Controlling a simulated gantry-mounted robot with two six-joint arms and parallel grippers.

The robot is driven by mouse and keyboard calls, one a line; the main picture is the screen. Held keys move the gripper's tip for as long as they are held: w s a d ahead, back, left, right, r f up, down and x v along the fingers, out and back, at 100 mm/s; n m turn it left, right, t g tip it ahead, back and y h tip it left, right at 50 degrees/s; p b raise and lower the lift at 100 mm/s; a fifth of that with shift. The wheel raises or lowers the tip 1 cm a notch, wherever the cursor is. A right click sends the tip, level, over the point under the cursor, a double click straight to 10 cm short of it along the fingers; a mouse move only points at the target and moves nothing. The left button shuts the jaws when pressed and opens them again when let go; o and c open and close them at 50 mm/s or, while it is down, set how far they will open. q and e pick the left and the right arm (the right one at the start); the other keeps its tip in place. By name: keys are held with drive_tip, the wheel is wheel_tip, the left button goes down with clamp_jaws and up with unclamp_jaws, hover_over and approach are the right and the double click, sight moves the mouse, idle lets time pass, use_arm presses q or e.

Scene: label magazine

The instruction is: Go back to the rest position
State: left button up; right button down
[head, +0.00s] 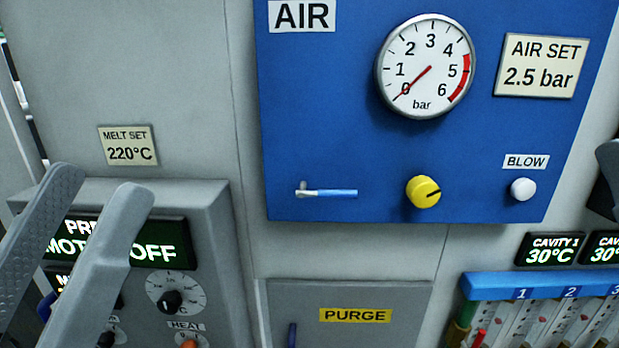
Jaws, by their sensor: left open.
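My left gripper (100,184) is at the lower left. Its two grey fingers are spread apart, with nothing seen between them. The fingers stand in front of a grey control box (216,225) and cover part of its display (160,241), on which "MOT", "OFF" and part of another word can be read. I cannot tell whether the fingers touch the box.
A blue AIR panel (320,120) carries a gauge (428,66) reading about 0 bar, a blue-handled lever (328,193), a yellow knob (423,191) and a white BLOW button (523,189). A grey PURGE panel (390,290) is below, with blue-topped flow tubes (545,283) at lower right.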

use_arm(q)
drive_tip(key=a+r+n+t+y, duration=0.2)
drive_tip(key=a+n+y, duration=0.25)
drive_tip(key=y, duration=0.45)
wheel_tip(320, 180, up, 13)
drive_tip(key=p, duration=1.3)
drive_tip(key=shift+w+a, duration=0.25)
drive_tip(key=shift+w, duration=0.2)
drive_tip(key=shift+m, duration=0.25)
